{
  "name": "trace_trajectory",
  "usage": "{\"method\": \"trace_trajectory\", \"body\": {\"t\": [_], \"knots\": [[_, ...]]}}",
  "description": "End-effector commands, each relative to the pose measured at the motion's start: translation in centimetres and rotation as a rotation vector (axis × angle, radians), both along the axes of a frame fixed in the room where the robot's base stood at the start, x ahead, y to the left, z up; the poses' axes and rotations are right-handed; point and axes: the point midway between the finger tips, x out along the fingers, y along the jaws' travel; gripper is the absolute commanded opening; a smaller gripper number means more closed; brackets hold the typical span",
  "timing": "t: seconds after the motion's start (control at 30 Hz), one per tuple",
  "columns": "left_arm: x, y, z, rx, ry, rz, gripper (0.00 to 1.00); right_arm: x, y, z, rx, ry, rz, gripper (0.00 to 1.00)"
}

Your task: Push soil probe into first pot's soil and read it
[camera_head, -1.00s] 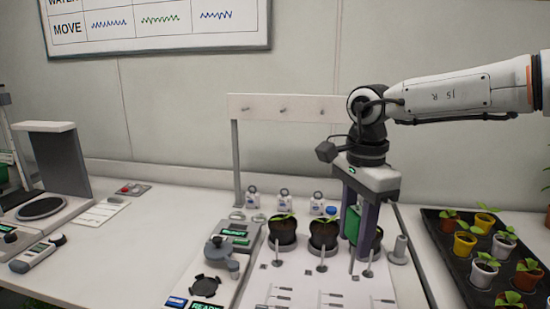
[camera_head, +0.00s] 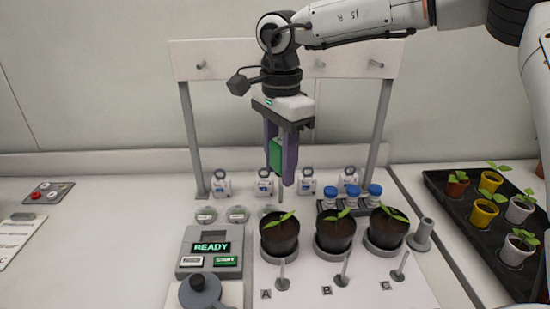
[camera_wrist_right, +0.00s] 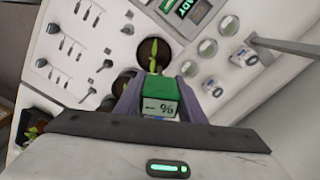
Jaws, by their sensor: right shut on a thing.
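The soil probe has a green body (camera_head: 275,156) and is gripped between the purple fingers of my right gripper (camera_head: 281,178). In the right wrist view its green head (camera_wrist_right: 148,100) carries a small screen reading "– %". The first pot (camera_head: 279,238), dark with soil and a seedling, stands at the left of the row by label A. The probe hangs above and apart from this pot. The pot also shows in the right wrist view (camera_wrist_right: 144,52), just beyond the probe head. My left gripper is out of view.
Pots B (camera_head: 334,236) and C (camera_head: 387,230) stand to the right, with an empty grey holder (camera_head: 422,235) beyond. A console (camera_head: 212,248) reading READY is at the left. A peg rack (camera_head: 346,62) rises behind. A seedling tray (camera_head: 460,220) is at the right.

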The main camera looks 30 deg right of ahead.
Motion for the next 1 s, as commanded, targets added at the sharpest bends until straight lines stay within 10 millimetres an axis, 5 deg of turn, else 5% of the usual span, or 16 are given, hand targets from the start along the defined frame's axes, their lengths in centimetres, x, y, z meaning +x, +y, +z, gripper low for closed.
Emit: {"method": "trace_trajectory", "body": {"t": [0.5, 1.0], "knots": [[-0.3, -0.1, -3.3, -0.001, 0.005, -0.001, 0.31, 0.0, 0.0, -4.7, 0.000, 0.000, 0.000, 0.12], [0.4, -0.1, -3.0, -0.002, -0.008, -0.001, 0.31, 0.0, 0.0, -4.9, 0.000, -0.001, -0.001, 0.12]]}}
